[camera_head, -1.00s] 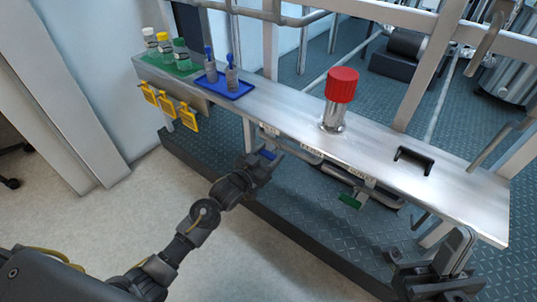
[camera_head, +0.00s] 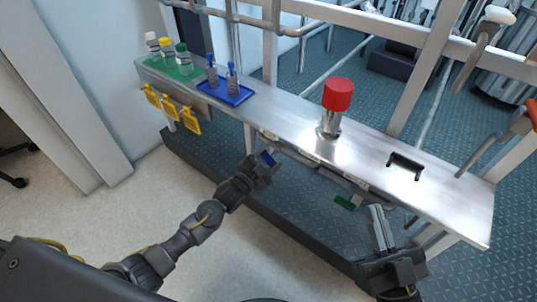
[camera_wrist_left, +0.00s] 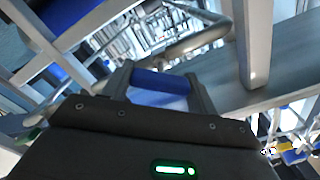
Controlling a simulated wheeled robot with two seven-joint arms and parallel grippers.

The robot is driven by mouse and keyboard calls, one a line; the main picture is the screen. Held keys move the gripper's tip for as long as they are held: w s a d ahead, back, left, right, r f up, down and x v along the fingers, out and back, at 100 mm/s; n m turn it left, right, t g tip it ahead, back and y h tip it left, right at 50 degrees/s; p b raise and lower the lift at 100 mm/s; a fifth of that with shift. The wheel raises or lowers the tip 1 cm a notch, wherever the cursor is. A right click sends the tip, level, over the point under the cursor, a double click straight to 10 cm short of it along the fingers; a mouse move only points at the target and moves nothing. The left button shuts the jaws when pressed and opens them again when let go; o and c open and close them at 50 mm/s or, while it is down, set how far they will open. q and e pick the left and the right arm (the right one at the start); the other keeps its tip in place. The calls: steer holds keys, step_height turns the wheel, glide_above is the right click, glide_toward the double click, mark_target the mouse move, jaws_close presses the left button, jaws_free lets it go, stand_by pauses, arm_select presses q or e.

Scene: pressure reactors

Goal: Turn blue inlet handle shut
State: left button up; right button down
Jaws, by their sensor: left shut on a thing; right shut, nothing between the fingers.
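The blue inlet handle (camera_head: 268,159) is under the front edge of the metal bench, near its middle. My left gripper (camera_head: 264,163) is shut on it. In the left wrist view the blue handle (camera_wrist_left: 160,80) lies crosswise between the two fingers of my left gripper (camera_wrist_left: 158,88). The pipe and valve behind it are mostly hidden in the head view. My right gripper (camera_head: 378,220) is shut and empty, in front of the bench toward the right, below the green handle's level.
A green handle (camera_head: 345,202) hangs under the bench edge. On the bench (camera_head: 285,112) stand a red-capped metal cylinder (camera_head: 338,95), a black bracket (camera_head: 405,164) and a blue tray (camera_head: 224,95) with two bottles. Yellow tags (camera_head: 172,110) hang at the left. Floor in front is clear.

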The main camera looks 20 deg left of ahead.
arm_select(q)
steer(key=m+p, duration=0.1)
steer(key=m, duration=0.2)
steer(key=m+p, duration=0.2)
steer(key=m, duration=0.3)
steer(key=shift+d+m, duration=0.1)
steer(key=shift+m, duration=0.2)
steer(key=shift+f+m+p, duration=0.15)
steer(key=shift+m+p, duration=0.3)
steer(key=shift+m, duration=0.45)
arm_select(e)
steer(key=d+f+m+g+h, duration=0.1)
steer(key=d+f+g+h, duration=0.3)
steer(key=f, duration=0.8)
steer(key=shift+w+d+m+g+h, duration=0.2)
steer(key=shift+w+m+g+h, duration=0.25)
steer(key=shift+g+h, duration=1.2)
steer(key=shift+f+g+y, duration=0.1)
steer(key=shift+g+y, duration=0.15)
arm_select(q)
steer(key=o, duration=1)
